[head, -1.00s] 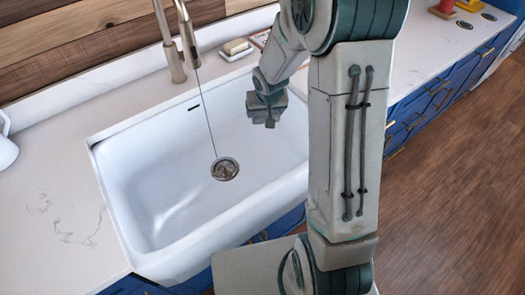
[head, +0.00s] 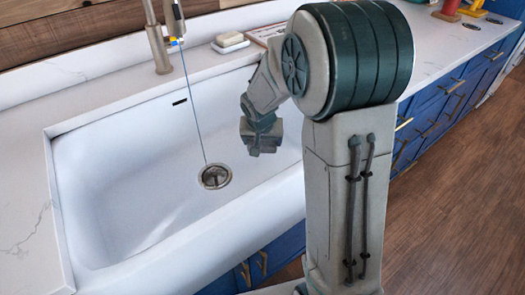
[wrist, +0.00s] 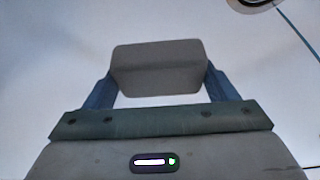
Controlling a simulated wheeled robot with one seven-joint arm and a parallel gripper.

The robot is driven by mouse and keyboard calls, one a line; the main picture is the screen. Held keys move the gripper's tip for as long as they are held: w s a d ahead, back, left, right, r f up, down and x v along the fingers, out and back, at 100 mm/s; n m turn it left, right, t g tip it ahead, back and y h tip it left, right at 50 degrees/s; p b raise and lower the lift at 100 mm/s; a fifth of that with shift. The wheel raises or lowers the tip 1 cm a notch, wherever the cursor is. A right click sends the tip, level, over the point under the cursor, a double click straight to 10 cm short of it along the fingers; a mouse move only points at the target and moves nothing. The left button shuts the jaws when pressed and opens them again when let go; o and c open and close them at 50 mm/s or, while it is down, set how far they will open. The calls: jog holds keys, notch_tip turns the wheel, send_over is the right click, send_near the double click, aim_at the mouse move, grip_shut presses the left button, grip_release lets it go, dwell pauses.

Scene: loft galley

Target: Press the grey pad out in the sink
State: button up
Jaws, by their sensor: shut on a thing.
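The grey pad (wrist: 158,68) is held between the two blue fingers of my gripper (wrist: 157,85) in the wrist view. It looks flat-faced and is gripped at its left and right sides. In the head view my gripper (head: 261,135) hangs over the right half of the white sink (head: 105,175), right of the drain (head: 215,176). The pad is hard to tell from the gripper there. I cannot tell whether the pad touches the sink. A thin blue line of water (head: 193,100) runs from the tap (head: 158,45) to the drain.
A soap bar (head: 230,39) on a dish sits on the back ledge behind the sink. Pale counter (head: 22,220) flanks the sink. Red and yellow items (head: 449,10) stand far right. My arm hides the sink's right end. The sink's left half is empty.

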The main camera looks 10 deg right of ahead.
jog(key=shift+f, duration=0.3)
jog(key=b, duration=0.6)
send_near(263, 169)
jog(key=shift+w+d+f, duration=0.2)
jog(key=shift+w+f, duration=0.65)
jog(key=shift+f, duration=0.25)
jog(key=shift+w+d+f, duration=0.25)
jog(key=shift+w+f, duration=0.55)
jog(key=shift+f, duration=0.35)
jog(key=shift+f+b, duration=0.65)
jog(key=shift+b, duration=0.15)
jog(key=shift+s+f+b, duration=0.25)
jog(key=shift+f+b, duration=0.05)
jog(key=shift+b, duration=0.05)
dwell(1.1)
jog(key=shift+w+r+p, duration=0.15)
jog(key=shift+r+p, duration=1.6)
jog(key=shift+r, duration=0.9)
jog(key=shift+w+r+p, duration=0.1)
jog(key=shift+r+p, duration=1.6)
jog(key=shift+r, duration=0.9)
jog(key=shift+f, duration=0.2)
